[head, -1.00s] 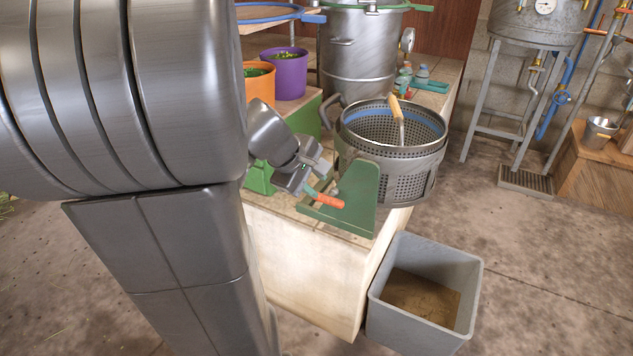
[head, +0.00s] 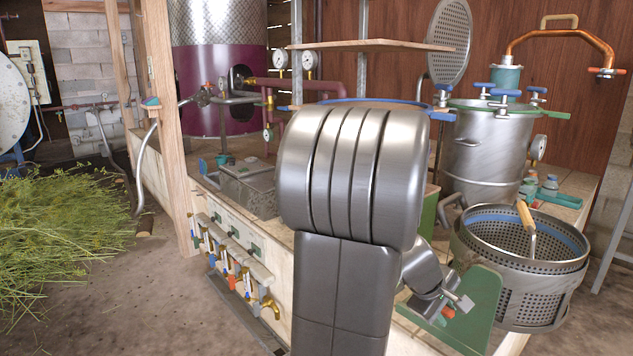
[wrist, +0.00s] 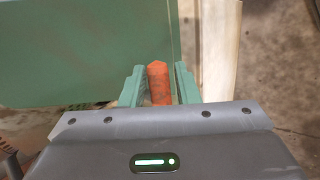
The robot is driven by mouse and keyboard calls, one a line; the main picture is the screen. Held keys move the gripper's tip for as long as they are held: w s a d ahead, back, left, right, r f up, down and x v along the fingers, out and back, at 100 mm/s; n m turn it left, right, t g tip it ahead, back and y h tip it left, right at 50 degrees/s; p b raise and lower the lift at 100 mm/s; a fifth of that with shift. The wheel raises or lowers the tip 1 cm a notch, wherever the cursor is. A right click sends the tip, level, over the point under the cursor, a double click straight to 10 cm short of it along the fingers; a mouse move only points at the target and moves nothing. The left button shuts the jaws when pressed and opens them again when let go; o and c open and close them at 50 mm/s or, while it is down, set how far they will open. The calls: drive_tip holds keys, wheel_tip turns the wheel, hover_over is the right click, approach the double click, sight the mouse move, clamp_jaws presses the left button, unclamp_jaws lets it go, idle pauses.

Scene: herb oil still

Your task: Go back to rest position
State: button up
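My gripper (wrist: 161,85) shows in the wrist view with two green fingers. The fingers stand on either side of an orange handle (wrist: 159,82), with narrow gaps beside it, so it looks open around the handle. In the head view my gripper (head: 455,303) is low at the right, beside the green bracket (head: 478,312). The orange handle (head: 448,313) is partly hidden there. My arm covers the middle of the head view. The perforated metal basket (head: 533,302) sits behind the bracket, with a wooden-handled tool (head: 525,216) in it.
A steel pot (head: 488,150) with blue clamps stands behind the basket. The bench front carries several coloured valves (head: 231,282). A wooden post (head: 168,120) rises at the left. A heap of green herbs (head: 65,225) lies on the floor, with bare floor in front.

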drive_tip(key=shift+w+d+f, duration=0.15)
drive_tip(key=shift+d+f, duration=0.15)
drive_tip(key=shift+f, duration=0.2)
drive_tip(key=shift+r, duration=0.15)
drive_tip(key=p+v, duration=0.5)
drive_tip(key=v, duration=0.8)
drive_tip(key=b+x, duration=0.5)
drive_tip(key=x, duration=0.8)
drive_tip(key=shift+d+f, duration=0.1)
drive_tip(key=shift+f, duration=0.25)
drive_tip(key=shift+r+n+g+h, duration=0.3)
drive_tip(key=shift+r+g+h, duration=0.2)
drive_tip(key=shift+g, duration=0.1)
drive_tip(key=shift+w+r+n+g+h, duration=0.1)
drive_tip(key=shift+r+n+g+h, duration=0.15)
drive_tip(key=shift+g+h, duration=0.35)
drive_tip(key=shift+r+n+g+h, duration=0.15)
drive_tip(key=shift+n+g+h, duration=0.2)
drive_tip(key=shift+g+h, duration=0.2)
drive_tip(key=shift+a, duration=0.2)
